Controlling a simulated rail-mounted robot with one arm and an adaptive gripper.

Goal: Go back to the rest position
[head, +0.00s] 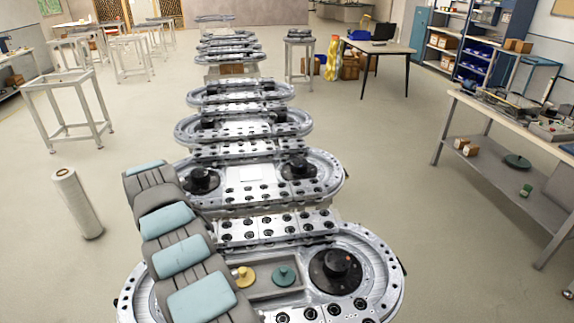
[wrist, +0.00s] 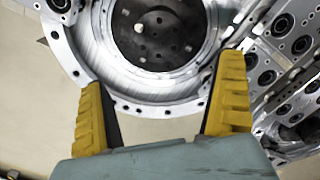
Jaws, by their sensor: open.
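My gripper (wrist: 162,72) is open in the wrist view, with its two yellow fingers wide apart and nothing between them. Past the fingertips is the rounded metal end of a track section with a dark round hub (wrist: 157,35). I cannot tell the height of the fingers above it. The gripper cannot be made out in the head view. There, the nearest ring track (head: 378,262) carries a black hub (head: 336,268) at its right end. A yellow knobbed piece (head: 243,277) and a teal knobbed piece (head: 284,275) sit in a grey recess in its middle.
More ring tracks (head: 325,175) stretch away in a row. A white roll (head: 76,203) stands on the floor at left, near a bare metal frame (head: 65,100). A workbench (head: 510,135) stands at right. Open floor lies on both sides of the tracks.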

